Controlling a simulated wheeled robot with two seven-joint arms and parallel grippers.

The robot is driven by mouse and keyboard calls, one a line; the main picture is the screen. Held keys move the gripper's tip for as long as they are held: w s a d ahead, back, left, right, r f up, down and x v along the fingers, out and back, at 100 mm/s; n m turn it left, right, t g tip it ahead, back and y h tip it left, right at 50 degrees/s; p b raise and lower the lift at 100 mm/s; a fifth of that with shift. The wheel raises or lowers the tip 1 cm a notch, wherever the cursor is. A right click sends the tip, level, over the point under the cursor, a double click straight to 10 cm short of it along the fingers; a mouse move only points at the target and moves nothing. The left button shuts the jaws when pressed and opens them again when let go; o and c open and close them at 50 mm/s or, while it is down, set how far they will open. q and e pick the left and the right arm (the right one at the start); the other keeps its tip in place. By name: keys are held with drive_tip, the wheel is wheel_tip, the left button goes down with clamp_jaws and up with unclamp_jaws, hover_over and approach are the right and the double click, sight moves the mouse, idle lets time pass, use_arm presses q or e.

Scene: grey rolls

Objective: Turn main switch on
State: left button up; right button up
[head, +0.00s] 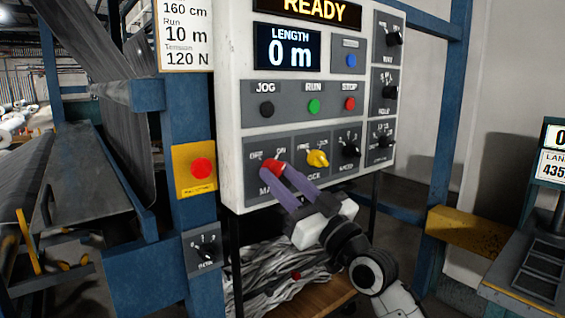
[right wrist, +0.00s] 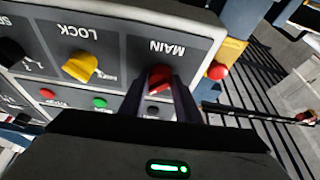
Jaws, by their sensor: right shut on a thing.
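The red main switch (head: 273,166) is a rotary knob at the bottom left of the white control panel, with OFF and ON marks above it. My right gripper (head: 277,172) reaches up from the lower right, its purple fingers shut on the knob. In the right wrist view the red main switch (right wrist: 158,74) sits between the fingers of my right gripper (right wrist: 161,86), beside the upside-down word MAIN. The fingers partly cover the knob, so I cannot tell its exact setting. My left gripper is not in view.
The yellow lock switch (head: 317,158) is just right of the main switch, with a black knob (head: 349,151) beyond. A row of JOG, RUN and STOP buttons is above. A red emergency button (head: 201,168) on a yellow plate stands left. The display (head: 318,12) reads READY.

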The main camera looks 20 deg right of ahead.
drive_tip(key=shift+m+p, duration=0.35)
drive_tip(key=shift+m, duration=0.35)
drive_tip(key=o, duration=1)
drive_tip(key=shift+o, duration=0.2)
drive_tip(key=b+v, duration=0.1)
drive_tip(key=v, duration=0.9)
drive_tip(key=shift+s+b, duration=0.25)
drive_tip(key=shift+b, duration=0.1)
drive_tip(key=shift+a+f, duration=0.1)
